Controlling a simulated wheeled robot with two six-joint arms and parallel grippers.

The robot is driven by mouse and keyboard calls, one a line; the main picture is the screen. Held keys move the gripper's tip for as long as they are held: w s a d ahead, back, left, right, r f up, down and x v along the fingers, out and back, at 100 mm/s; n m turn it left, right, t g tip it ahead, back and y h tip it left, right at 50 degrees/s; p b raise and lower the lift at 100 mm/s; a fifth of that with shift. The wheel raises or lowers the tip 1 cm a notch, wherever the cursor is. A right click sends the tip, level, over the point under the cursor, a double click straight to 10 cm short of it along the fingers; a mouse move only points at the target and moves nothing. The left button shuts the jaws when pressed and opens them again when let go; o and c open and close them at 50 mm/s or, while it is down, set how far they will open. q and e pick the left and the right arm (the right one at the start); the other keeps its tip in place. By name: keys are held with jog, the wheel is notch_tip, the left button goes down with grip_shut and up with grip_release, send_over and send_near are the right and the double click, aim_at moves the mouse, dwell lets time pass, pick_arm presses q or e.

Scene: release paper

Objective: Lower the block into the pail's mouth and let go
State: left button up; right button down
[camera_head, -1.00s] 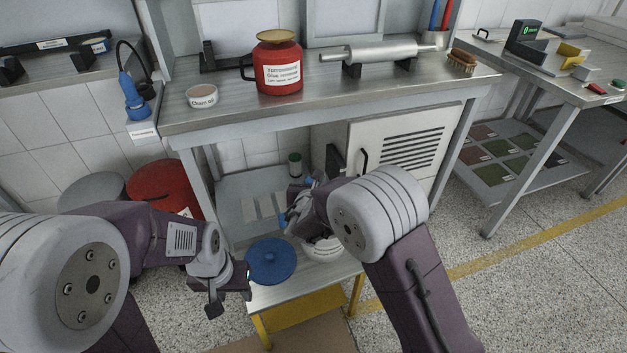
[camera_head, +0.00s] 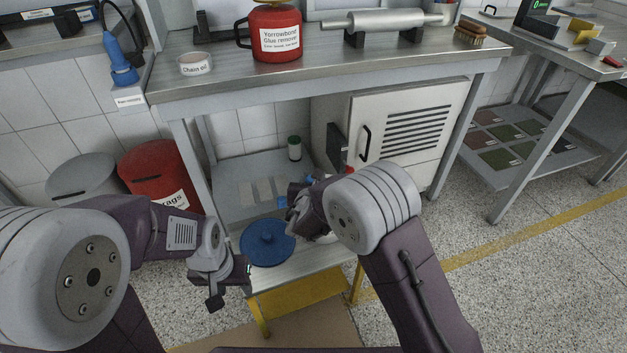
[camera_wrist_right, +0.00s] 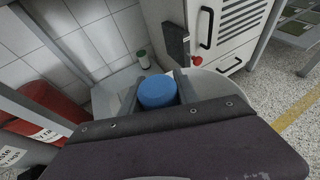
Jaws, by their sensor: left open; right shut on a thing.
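My right gripper (camera_wrist_right: 157,90) is shut on the blue block (camera_wrist_right: 158,93), a rounded piece between its two fingers in the right wrist view. In the head view a small blue patch beside that gripper (camera_head: 296,208) seems to be the block. The white pail (camera_head: 326,238) stands on the low bench, mostly hidden behind my right arm. In the wrist view a pale rounded surface by the fingers seems to be the pail; I cannot tell whether the block is inside its mouth. My left gripper (camera_head: 230,285) is open and empty, left of the blue lid (camera_head: 268,246).
The low bench has a yellow frame (camera_head: 305,298). A green-capped container (camera_head: 294,148) stands at its back. A pale cabinet (camera_head: 405,130) is behind the right arm. Red (camera_head: 165,180) and grey (camera_head: 85,180) bins stand at the left. A workbench (camera_head: 340,68) overhangs behind.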

jog(key=shift+r, duration=0.1)
jog(key=c, duration=0.8)
grip_release()
jog(key=shift+s, duration=0.1)
jog(key=p+v, duration=0.3)
jog(key=v, duration=0.6)
